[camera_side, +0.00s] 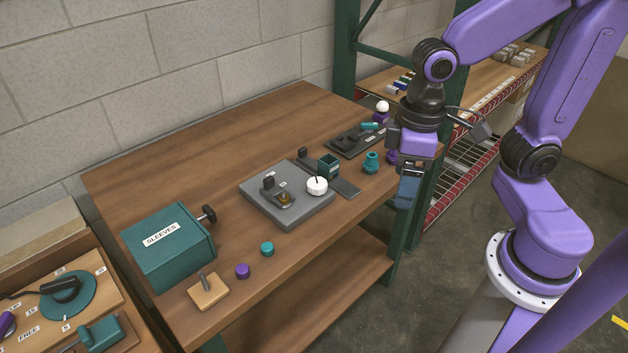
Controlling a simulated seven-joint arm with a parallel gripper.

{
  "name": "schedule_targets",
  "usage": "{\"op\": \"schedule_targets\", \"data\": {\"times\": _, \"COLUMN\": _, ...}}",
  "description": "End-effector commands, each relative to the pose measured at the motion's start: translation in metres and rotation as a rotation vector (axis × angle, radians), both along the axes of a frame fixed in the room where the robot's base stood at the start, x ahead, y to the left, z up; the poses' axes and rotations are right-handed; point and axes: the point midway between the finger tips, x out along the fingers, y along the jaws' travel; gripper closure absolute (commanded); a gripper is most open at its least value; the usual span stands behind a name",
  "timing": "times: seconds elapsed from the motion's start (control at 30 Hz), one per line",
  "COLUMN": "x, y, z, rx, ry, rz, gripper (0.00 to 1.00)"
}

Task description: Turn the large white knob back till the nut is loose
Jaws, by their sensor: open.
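The white knob (317,185) sits at the right side of a grey square base (290,222) on the wooden table. A short dark stem shows at its top. A small dark fixture with a brass-coloured part (284,199) stands on the same base, left of the knob. I cannot make out a nut, or whether one is tight or loose. My gripper (408,190) hangs pointing down by the table's right edge, well right of the knob and apart from it. It is open, with nothing visible between its fingers.
A teal box (329,165) stands close behind the knob. A teal fitting (371,163) is between knob and gripper. A dark tray (356,141) lies behind. A teal sleeves box (168,246), purple cap (242,271) and teal cap (267,249) are left. The table's back left is clear.

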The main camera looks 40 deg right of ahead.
Motion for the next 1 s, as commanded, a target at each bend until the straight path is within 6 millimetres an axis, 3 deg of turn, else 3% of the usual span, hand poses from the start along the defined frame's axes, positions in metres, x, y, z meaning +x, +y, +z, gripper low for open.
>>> {"op": "schedule_targets", "data": {"times": 0.2, "x": 0.062, "y": 0.011, "z": 0.003, "rx": -0.002, "ry": 0.008, "rz": -0.393, "gripper": 0.20}}
{"op": "schedule_targets", "data": {"times": 0.43, "x": 0.125, "y": 0.011, "z": 0.002, "rx": -0.002, "ry": 0.015, "rz": -0.806, "gripper": 0.20}}
{"op": "schedule_targets", "data": {"times": 0.8, "x": 0.217, "y": -0.018, "z": -0.007, "rx": -0.003, "ry": 0.024, "rz": -1.463, "gripper": 0.20}}
{"op": "schedule_targets", "data": {"times": 1.0, "x": 0.246, "y": -0.038, "z": -0.012, "rx": -0.001, "ry": 0.027, "rz": -1.711, "gripper": 0.20}}
